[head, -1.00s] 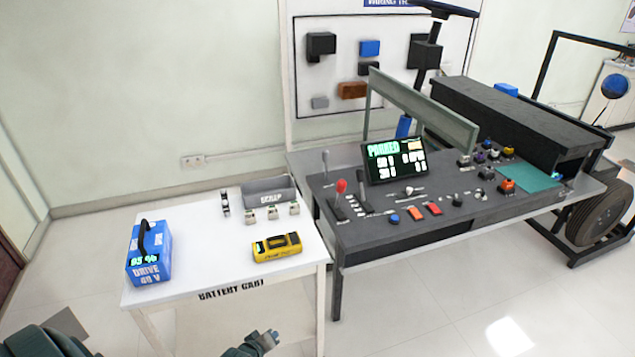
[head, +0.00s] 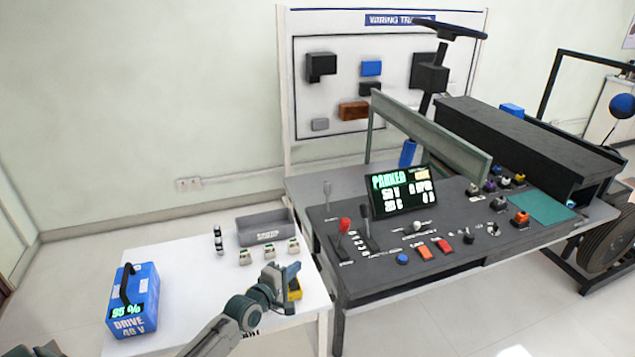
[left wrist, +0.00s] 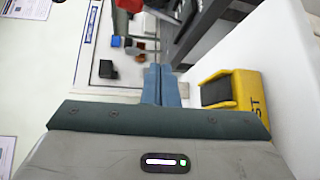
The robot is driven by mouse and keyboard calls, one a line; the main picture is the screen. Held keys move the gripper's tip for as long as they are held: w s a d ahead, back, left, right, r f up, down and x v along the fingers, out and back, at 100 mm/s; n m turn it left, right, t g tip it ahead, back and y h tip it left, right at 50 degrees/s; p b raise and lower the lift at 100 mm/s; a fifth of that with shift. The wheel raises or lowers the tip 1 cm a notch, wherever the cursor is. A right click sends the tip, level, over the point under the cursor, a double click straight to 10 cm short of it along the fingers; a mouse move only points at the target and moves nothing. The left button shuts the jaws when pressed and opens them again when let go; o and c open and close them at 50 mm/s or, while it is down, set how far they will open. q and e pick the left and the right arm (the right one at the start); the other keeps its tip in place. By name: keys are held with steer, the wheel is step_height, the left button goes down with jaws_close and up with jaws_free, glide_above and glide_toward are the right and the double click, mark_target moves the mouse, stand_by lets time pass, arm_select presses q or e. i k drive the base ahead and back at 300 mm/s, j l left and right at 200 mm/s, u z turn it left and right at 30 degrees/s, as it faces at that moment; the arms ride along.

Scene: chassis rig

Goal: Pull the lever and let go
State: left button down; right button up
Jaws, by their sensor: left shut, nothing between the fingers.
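Several levers stand at the left end of the dark console (head: 400,290). One has a red knob (head: 345,225), one a grey knob (head: 327,188), and a black lever (head: 365,186) stands beside the screen. Which one the task means, I cannot tell. My left gripper (head: 294,271) is shut and empty over the right part of the white cart, left of and nearer than the red-knobbed lever, apart from it. Its closed fingers (left wrist: 160,82) also show in the left wrist view. My right gripper is not in view.
A yellow device (head: 295,288) lies on the cart (head: 190,275), partly hidden behind my left gripper; it also shows in the left wrist view (left wrist: 248,92). A blue battery (head: 133,300), a grey bin (head: 265,229) and small parts share the cart. The screen (head: 400,193) reads PARKED.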

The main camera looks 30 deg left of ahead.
mark_target(327, 185)
steer(key=i+j, duration=0.85)
steer(key=i, duration=0.05)
